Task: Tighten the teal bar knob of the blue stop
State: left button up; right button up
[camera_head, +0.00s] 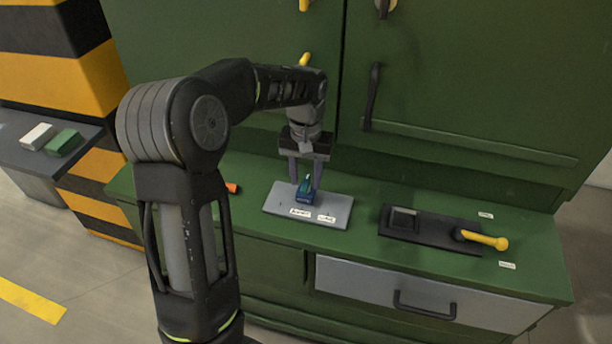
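The blue stop (302,197) stands on a light grey plate (338,206) on the green bench. Its teal bar knob (306,182) sits on top of the stop. My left gripper (305,183) points down right over the stop, with one finger on each side of the knob. The fingers are apart, and a gap seems to show between them and the knob. At this size I cannot tell whether either finger touches it. My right gripper is not in view.
Two small white labels (326,218) lie on the plate's front part. To the right is a dark base (430,234) with a yellow-handled lever (485,240). An orange-tipped item (232,187) lies left of the plate. The green cabinet (480,80) rises behind the bench.

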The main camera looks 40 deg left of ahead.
aim_at(306, 182)
pick_arm(q)
jog(key=shift+r, duration=3.9)
